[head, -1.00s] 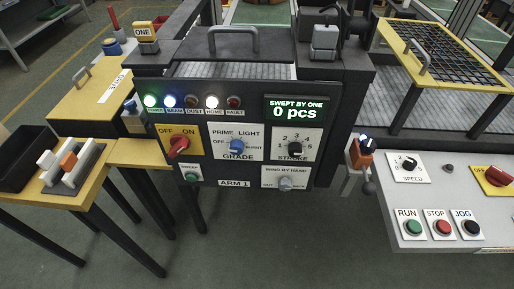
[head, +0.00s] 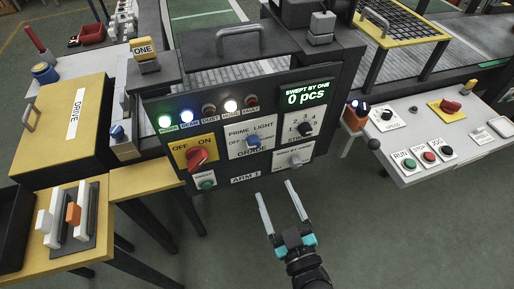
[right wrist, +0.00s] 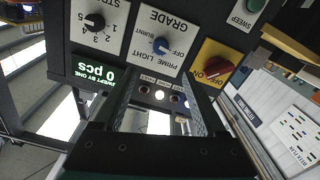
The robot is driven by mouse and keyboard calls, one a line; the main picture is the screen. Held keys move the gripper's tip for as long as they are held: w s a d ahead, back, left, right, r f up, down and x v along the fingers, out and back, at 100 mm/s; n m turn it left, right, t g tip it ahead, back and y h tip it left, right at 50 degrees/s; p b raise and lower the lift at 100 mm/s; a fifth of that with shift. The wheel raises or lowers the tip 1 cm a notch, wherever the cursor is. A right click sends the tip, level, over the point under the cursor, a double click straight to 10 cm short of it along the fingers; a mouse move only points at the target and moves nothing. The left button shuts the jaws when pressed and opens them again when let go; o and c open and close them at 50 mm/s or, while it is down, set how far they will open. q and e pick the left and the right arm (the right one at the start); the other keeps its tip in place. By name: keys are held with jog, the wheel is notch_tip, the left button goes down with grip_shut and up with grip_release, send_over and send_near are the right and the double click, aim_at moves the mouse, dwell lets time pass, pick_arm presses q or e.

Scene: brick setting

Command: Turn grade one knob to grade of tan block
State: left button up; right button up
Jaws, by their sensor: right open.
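The blue grade knob (head: 253,141) sits on a white plate marked GRADE, with PRIME, LIGHT, OFF and BURNT around it, on the dark panel marked ARM 1. It shows upside down in the right wrist view (right wrist: 161,45); its exact setting is too small to tell. My right gripper (head: 277,193) is open and empty, below and in front of the panel, apart from the knob. My left gripper is out of view.
A red OFF/ON knob (head: 196,158) is left of the grade knob, a black stroke knob (head: 305,129) right of it. A sweep button (head: 206,183) and a wind-by-hand knob (head: 295,161) sit lower. A RUN/STOP/JOG console (head: 420,140) stands at right.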

aim_at(255, 146)
jog(key=b+x, duration=0.1)
jog(key=x, duration=1.3)
jog(key=shift+f, duration=0.15)
grip_shut()
